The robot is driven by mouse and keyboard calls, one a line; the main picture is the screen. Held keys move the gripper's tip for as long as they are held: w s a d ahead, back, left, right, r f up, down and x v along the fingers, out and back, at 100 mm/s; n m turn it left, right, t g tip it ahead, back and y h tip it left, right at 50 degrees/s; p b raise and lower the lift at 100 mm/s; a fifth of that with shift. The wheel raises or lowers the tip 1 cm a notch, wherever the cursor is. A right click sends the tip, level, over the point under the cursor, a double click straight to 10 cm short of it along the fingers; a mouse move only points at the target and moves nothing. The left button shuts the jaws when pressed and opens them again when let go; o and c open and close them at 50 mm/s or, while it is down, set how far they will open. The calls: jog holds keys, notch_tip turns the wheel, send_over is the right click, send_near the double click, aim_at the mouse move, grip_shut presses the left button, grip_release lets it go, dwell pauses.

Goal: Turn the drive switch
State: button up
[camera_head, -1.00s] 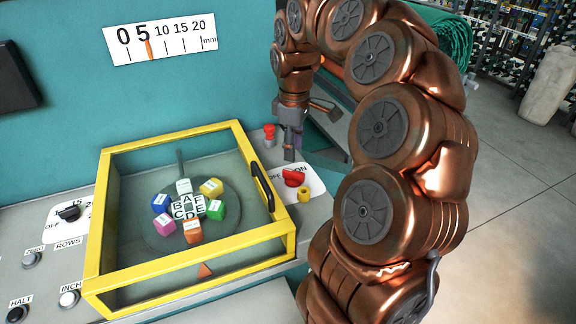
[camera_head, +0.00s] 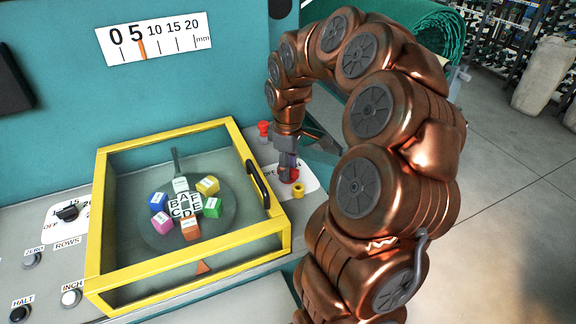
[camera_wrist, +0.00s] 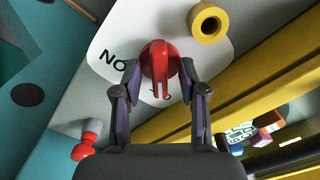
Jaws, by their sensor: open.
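The red drive switch (camera_wrist: 160,66) sits on a white plate (camera_wrist: 108,40) with partly hidden lettering, "NO" showing in the wrist view. In the head view the red switch (camera_head: 294,174) shows just beside my gripper (camera_head: 287,172), which points down over it. In the wrist view my gripper (camera_wrist: 160,78) is open, with one finger on either side of the switch's red handle. Small gaps seem to remain between the fingers and the handle, but I cannot tell whether either touches.
A yellow ring-shaped part (camera_wrist: 208,22) stands beside the switch. A red button (camera_head: 264,129) is behind it. The yellow-framed guard (camera_head: 273,249) with a dark handle (camera_head: 258,184) is close on the left. A green roll (camera_head: 440,38) lies behind my arm.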

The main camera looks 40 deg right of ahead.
jog(key=shift+c, duration=0.2)
grip_shut()
